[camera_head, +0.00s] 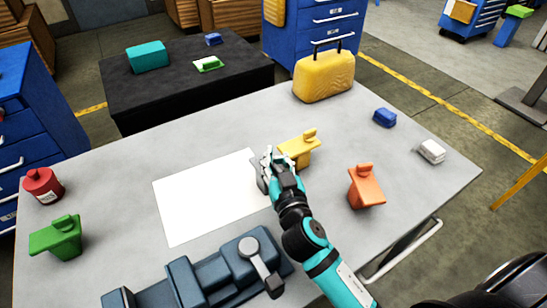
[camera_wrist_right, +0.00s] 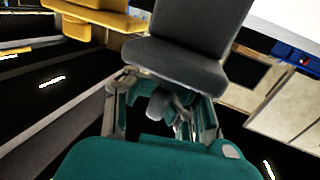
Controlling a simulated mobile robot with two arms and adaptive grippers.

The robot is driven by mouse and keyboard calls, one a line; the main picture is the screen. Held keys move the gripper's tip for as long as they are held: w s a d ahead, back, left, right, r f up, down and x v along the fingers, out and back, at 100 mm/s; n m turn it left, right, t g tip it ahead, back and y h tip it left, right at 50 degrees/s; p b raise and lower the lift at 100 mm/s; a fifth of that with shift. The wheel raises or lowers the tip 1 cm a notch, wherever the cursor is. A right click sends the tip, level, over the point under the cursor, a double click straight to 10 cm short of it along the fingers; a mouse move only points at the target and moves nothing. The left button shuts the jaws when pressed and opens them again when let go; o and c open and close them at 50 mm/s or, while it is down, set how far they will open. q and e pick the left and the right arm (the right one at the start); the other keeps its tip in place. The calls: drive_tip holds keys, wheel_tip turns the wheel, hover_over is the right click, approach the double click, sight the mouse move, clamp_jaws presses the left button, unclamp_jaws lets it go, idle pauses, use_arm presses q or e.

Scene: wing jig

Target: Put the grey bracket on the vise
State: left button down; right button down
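The grey bracket (camera_wrist_right: 195,32) fills the top middle of the right wrist view, its grip part (camera_wrist_right: 160,103) hanging between my fingers. In the head view only a grey edge of it (camera_head: 260,186) shows beside my gripper; the rest is hidden. My right gripper (camera_head: 268,165) is at the bracket, by the right edge of the white sheet (camera_head: 205,200). In the wrist view its fingers (camera_wrist_right: 160,118) are spread on either side of the grip part, with gaps visible. The blue-grey vise (camera_head: 205,278) stands at the table's front edge. My left gripper is not in view.
A yellow bracket (camera_head: 300,152) stands close behind my right gripper. An orange bracket (camera_head: 366,188) is to the right, a green one (camera_head: 57,240) and a red canister (camera_head: 42,187) far left. A yellow case (camera_head: 325,78) stands at the back. The white sheet is bare.

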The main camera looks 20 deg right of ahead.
drive_tip(key=shift+f, duration=0.1)
drive_tip(key=c, duration=1.3)
unclamp_jaws()
drive_tip(key=shift+o, duration=0.2)
